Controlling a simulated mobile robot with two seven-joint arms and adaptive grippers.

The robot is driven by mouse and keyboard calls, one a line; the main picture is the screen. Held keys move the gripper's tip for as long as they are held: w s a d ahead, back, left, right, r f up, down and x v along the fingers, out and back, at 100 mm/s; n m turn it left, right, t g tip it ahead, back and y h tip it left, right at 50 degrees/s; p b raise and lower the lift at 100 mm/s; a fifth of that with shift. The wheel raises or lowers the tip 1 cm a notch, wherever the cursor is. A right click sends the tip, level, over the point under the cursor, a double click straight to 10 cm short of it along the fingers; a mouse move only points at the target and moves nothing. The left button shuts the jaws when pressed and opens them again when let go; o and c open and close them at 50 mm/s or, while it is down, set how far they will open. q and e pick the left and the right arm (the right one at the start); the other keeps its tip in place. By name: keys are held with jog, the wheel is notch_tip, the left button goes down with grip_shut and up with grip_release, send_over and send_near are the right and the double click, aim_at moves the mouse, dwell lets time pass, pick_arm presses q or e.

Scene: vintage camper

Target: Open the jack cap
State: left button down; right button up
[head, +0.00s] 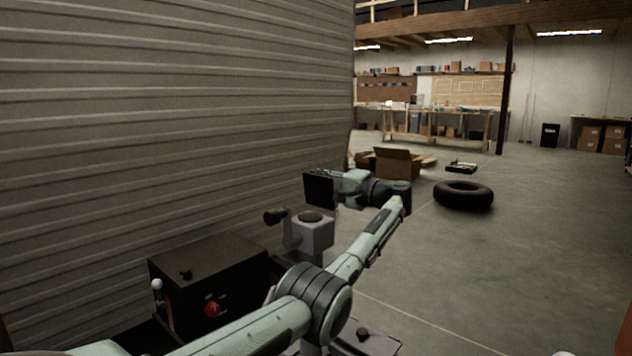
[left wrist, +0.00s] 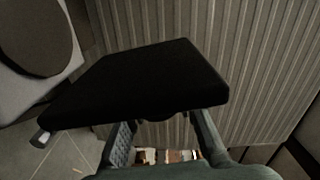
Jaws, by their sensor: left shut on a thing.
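The jack is a grey block (head: 312,234) with a dark round top and a side handle, standing left of my left gripper (head: 338,186) in the head view. A flat black square plate, which looks like the jack cap (head: 318,189), stands upright above the block's right side. In the left wrist view the cap (left wrist: 140,85) fills the middle, and my left gripper (left wrist: 162,120) is shut on its near edge. A small metal pin shows at its left corner. I cannot tell how the cap joins the jack. My right gripper is not in view.
A ribbed camper wall (head: 170,120) rises behind the jack. A black box (head: 208,285) with a red knob stands left of it. A tyre (head: 463,195) and open cardboard box (head: 397,163) lie on the floor further back.

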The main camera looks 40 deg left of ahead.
pick_arm(q)
jog(key=c, duration=1.2)
grip_release()
jog(key=d, duration=0.8)
jog(key=s+d, duration=0.1)
jog(key=d, duration=0.3)
